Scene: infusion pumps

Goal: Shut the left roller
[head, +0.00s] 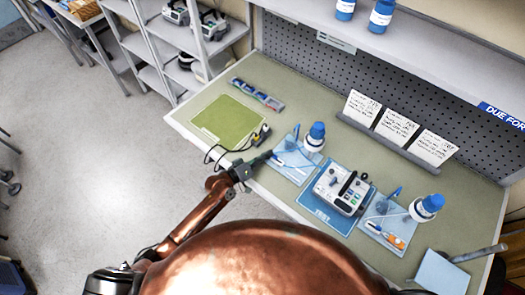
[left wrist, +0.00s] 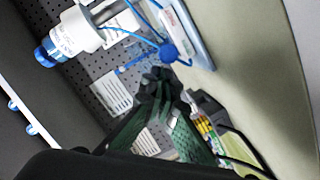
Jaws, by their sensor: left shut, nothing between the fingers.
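The left set stands on a light blue tray (head: 297,172), with a white bottle with a blue cap (head: 316,132) and thin tubing. In the left wrist view the bottle (left wrist: 75,35) is at upper left, and a round blue part on the blue tubing (left wrist: 169,52) is just beyond my fingertips. It may be the left roller, but I cannot tell for certain. My left gripper (head: 266,156) is shut and empty at the tray's left edge; its fingers (left wrist: 158,82) also show in the wrist view. Whether they touch the blue part is unclear. My right gripper is not in view.
A grey pump (head: 342,188) sits on a blue mat (head: 318,210) in the middle. A right tray (head: 372,232) holds another bottle (head: 428,206). A green mat (head: 228,120) lies left, with a dark device and cable (head: 260,134) near my arm. Cards (head: 394,126) stand behind.

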